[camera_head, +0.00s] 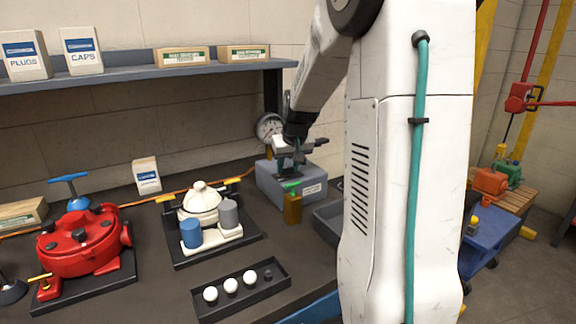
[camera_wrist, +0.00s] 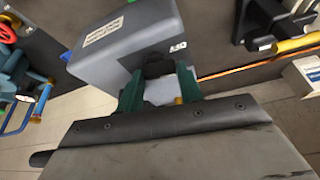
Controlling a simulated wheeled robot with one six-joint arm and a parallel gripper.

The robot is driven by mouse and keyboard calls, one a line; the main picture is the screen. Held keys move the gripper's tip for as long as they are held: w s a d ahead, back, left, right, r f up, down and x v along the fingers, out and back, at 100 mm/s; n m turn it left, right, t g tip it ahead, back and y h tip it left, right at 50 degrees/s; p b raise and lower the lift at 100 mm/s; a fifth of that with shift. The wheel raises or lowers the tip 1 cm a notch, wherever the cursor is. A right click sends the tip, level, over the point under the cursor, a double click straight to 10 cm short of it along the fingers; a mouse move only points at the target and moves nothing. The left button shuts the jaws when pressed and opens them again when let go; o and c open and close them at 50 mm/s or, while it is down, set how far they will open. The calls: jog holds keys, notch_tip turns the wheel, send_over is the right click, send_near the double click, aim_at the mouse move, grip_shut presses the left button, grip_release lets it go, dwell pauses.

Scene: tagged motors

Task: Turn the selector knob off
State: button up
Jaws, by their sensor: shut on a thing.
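The grey selector box (camera_head: 290,190) stands on the dark workbench in the head view, just left of my white arm column. It also shows in the wrist view (camera_wrist: 125,45), with a pale label and small white lettering on its faces. The dark selector knob (camera_wrist: 157,68) shows in the wrist view between my green fingertips. My gripper (camera_head: 290,168) is over the top of the box, and the wrist view shows its fingers (camera_wrist: 159,88) shut on the knob. The fingers partly hide the knob, so its pointing direction cannot be read.
A pressure gauge (camera_head: 269,128) stands behind the box. A small amber bottle with a green cap (camera_head: 292,205) stands in front of it. A grey bin (camera_head: 328,222) is to its right. A white pump (camera_head: 200,203) and red valve (camera_head: 82,242) stand left. A tray (camera_head: 240,288) holds white balls.

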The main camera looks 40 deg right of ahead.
jog(key=shift+n+y, duration=0.3)
jog(key=shift+n, duration=0.7)
jog(key=o, duration=1)
jog(key=shift+s+r, duration=0.1)
jog(key=shift+r, duration=0.05)
jog(key=v, duration=0.7)
jog(key=shift+s+r, duration=0.15)
jog(key=shift+r, duration=0.1)
